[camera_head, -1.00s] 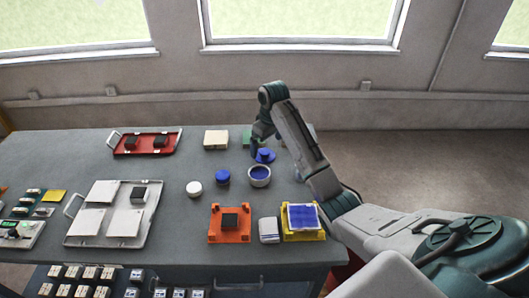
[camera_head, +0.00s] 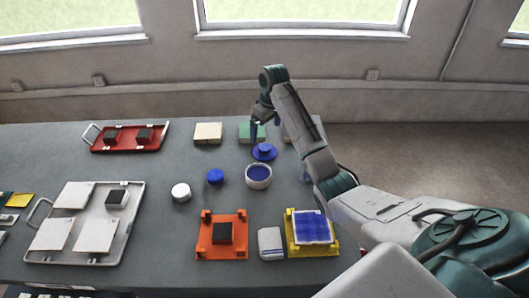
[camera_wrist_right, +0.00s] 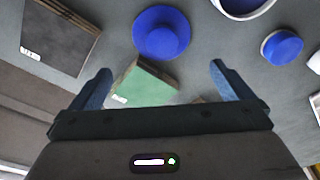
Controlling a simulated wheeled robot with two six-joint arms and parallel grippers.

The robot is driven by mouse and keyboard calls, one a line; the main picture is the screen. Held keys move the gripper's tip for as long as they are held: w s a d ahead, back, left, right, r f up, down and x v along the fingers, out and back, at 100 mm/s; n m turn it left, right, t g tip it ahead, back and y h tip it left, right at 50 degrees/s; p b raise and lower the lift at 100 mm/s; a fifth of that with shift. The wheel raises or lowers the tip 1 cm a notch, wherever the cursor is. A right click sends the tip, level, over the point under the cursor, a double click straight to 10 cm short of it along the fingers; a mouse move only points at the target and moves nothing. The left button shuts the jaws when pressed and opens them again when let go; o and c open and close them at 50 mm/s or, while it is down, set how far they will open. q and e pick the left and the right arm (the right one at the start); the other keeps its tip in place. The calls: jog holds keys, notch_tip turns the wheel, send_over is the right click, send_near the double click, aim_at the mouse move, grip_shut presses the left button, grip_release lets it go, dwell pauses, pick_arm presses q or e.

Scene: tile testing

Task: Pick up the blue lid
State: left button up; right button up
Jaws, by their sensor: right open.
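The blue lid (camera_head: 264,152) is a flat round disc with a raised round knob. It lies on the grey table just behind the bowl with blue contents (camera_head: 258,176), and it is at the top centre of the wrist view (camera_wrist_right: 162,33). My right gripper (camera_wrist_right: 160,70) is open and empty, its blue fingers spread wide, with the lid lying beyond the gap between the tips in that view. In the head view my right gripper (camera_head: 259,125) hangs close behind the lid. My left gripper is not in view.
A green block (camera_head: 246,132) lies behind the lid, and a dark flat block (camera_wrist_right: 62,35) lies beside it. A smaller blue round piece (camera_head: 215,177) and a white round piece (camera_head: 181,192) are left of the bowl. Orange (camera_head: 207,249) and yellow (camera_head: 299,249) fixtures stand nearer.

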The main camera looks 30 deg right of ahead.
aim_at(265, 147)
jog(key=shift+a+f+p, duration=0.2)
jog(key=shift+f+p, duration=0.1)
jog(key=shift+f, duration=0.85)
jog(key=shift+a+f, duration=0.1)
jog(key=shift+f, duration=0.5)
notch_tip(265, 147, down, 4)
jog(key=shift+f+p, duration=0.25)
jog(key=shift+p, duration=1)
jog(key=shift+f, duration=0.5)
jog(key=c, duration=1)
jog(key=shift+o, duration=0.2)
jog(key=shift+r, duration=0.15)
